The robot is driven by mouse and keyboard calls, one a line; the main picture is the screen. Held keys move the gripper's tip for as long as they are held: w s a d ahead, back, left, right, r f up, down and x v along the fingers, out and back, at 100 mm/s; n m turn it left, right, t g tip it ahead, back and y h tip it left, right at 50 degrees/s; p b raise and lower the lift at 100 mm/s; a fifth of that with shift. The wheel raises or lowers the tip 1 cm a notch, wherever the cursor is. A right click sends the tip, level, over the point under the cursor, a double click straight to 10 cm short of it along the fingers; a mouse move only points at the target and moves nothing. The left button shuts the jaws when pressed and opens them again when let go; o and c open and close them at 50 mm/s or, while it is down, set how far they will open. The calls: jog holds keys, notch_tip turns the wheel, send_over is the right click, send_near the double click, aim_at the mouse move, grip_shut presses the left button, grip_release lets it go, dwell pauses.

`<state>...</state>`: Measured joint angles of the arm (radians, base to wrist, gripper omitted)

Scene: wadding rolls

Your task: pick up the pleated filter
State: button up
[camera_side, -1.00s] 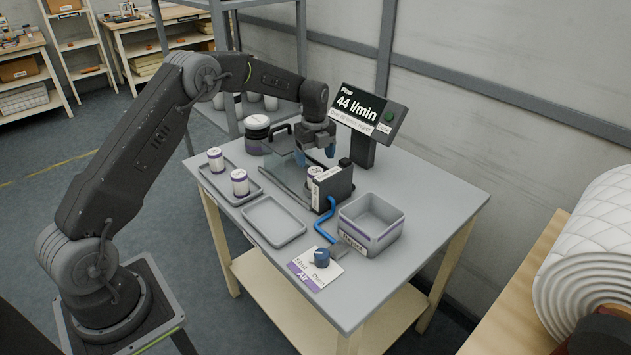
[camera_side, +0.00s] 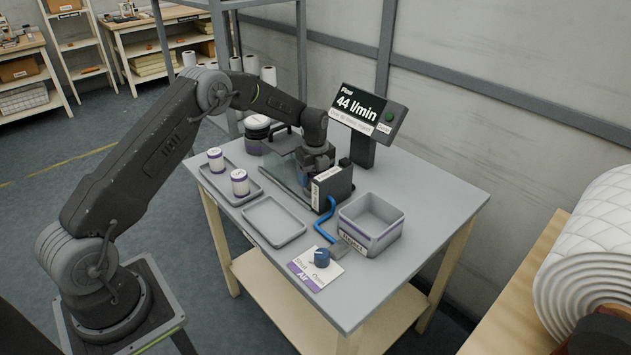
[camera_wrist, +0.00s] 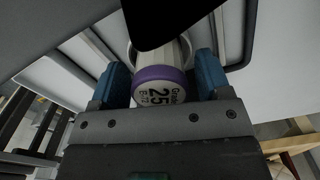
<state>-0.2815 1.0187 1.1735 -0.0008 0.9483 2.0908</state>
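The pleated filter (camera_wrist: 160,88) is a white cylinder with a purple band and a printed end reading "25". In the wrist view it lies between the two blue fingers of my gripper (camera_wrist: 161,72). Gaps show between the filter and the fingers, so my gripper is open around it. In the side view my gripper (camera_side: 314,172) is low at the dark test box (camera_side: 331,187). There my gripper and the box hide this filter. Two similar filters stand in the left tray (camera_side: 250,198), a rear one (camera_side: 215,160) and a nearer one (camera_side: 240,182).
An empty tray (camera_side: 273,222) and a grey reject bin (camera_side: 371,224) are in front. The flow display (camera_side: 361,112) reads 44 l/min on a post behind. A clear cover (camera_side: 288,163) is close beside my gripper. A blue hose (camera_side: 326,228) runs near the air knob (camera_side: 322,258).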

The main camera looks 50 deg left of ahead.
jog(key=shift+r, duration=0.1)
jog(key=c, duration=0.9)
